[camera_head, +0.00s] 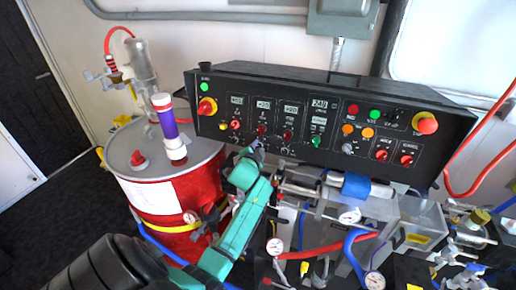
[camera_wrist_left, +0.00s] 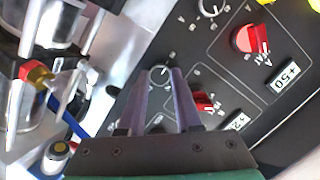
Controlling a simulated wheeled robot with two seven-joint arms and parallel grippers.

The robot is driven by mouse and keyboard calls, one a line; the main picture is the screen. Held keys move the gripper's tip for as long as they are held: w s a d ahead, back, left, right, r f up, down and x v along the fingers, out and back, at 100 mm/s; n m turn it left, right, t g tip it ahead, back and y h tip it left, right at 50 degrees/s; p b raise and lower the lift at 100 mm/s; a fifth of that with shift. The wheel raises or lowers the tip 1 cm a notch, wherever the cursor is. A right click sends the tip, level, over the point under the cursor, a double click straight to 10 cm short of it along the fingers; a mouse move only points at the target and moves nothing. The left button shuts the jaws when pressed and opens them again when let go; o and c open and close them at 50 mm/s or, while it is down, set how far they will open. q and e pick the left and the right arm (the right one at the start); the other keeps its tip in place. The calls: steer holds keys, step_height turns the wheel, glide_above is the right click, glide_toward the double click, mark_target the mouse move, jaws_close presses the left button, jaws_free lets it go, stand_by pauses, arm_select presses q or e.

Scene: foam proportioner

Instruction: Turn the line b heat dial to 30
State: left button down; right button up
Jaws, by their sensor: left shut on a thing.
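The black control panel (camera_head: 335,115) stands tilted at the back, with displays, knobs and lamps. My left gripper (camera_head: 256,147) is at its lower edge, left of the middle. In the left wrist view, its two fingers (camera_wrist_left: 169,78) are close together and shut on a small round dial (camera_wrist_left: 160,73) with a pale scale ring on the panel. The fingers hide part of the dial, so its setting and label cannot be read. Another small dial (camera_wrist_left: 211,6) sits farther up, and red knobs (camera_wrist_left: 249,39) (camera_wrist_left: 204,101) are to the right. My right gripper is not in view.
A red drum (camera_head: 150,198) with a purple-banded pump tube (camera_head: 168,125) stands left of the panel. Below the panel are pipes, gauges (camera_head: 349,216) and hoses (camera_head: 330,246). A red emergency button (camera_head: 427,124) is at the panel's right end.

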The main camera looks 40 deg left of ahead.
arm_select(q)
steer(key=shift+f, duration=0.1)
steer(key=c, duration=0.6)
jaws_free()
steer(key=b+v, duration=0.2)
steer(key=v, duration=1.2)
steer(key=shift+s, duration=0.25)
steer(key=shift+d, duration=0.1)
